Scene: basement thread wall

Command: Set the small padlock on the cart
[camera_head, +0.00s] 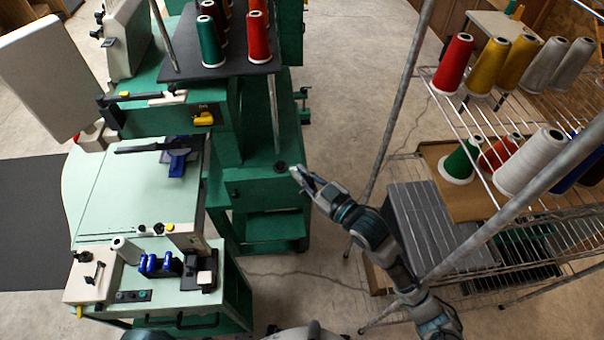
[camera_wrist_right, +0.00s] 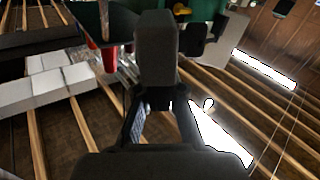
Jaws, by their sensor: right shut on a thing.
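My right gripper (camera_head: 297,174) comes in from the lower right and is over the right edge of a green stand (camera_head: 252,190), which looks like the cart. My left gripper is not in view.
A wire rack (camera_head: 500,195) with thread cones stands on the right, its metal post close to my right arm. A dark tray (camera_head: 213,67) with thread cones is above the green stand. The pale machine table (camera_head: 130,205) is on the left. Open floor (camera_head: 345,70) lies between.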

